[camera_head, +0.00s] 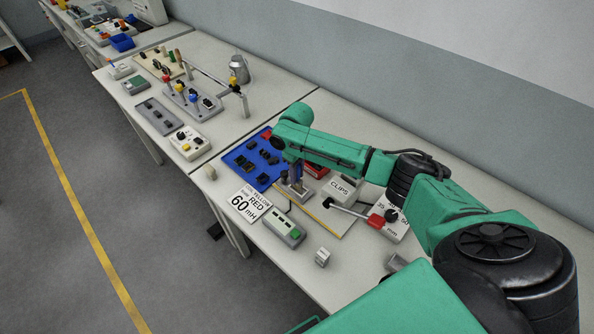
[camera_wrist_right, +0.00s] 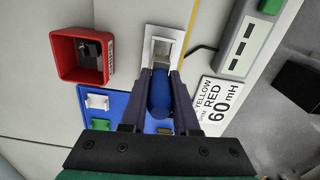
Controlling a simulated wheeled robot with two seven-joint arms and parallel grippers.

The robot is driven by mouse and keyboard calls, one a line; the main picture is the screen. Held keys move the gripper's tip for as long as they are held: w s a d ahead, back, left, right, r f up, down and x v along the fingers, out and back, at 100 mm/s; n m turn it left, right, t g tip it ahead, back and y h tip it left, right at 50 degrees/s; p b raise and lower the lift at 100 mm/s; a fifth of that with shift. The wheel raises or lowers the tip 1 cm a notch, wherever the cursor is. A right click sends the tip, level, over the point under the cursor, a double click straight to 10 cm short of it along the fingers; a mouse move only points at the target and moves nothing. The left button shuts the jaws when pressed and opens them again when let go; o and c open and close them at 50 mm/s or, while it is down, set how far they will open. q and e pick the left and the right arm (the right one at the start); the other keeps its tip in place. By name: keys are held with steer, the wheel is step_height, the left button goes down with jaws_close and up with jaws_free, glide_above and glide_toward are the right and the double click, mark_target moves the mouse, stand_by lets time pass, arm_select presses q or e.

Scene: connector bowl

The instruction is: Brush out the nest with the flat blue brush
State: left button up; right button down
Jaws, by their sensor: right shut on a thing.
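My right gripper (camera_head: 295,176) is shut on the blue handle of the brush (camera_wrist_right: 160,92), which lies between its two fingers in the right wrist view. The gripper also shows in that view (camera_wrist_right: 160,80). The brush points at the nest, a pale square frame (camera_wrist_right: 177,36) with a grey recess. The nest shows in the head view as a small grey metal block (camera_head: 300,192) right under the fingers. The brush's far end is over or in the recess; I cannot tell whether it touches. My left gripper is not in view.
A blue tray (camera_head: 235,158) with dark parts lies left of the nest. A red bin (camera_wrist_right: 64,68) is close by.

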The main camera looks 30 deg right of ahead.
stand_by(0.4)
steer(key=shift+f, duration=0.1)
steer(key=shift+f, duration=0.55)
stand_by(0.4)
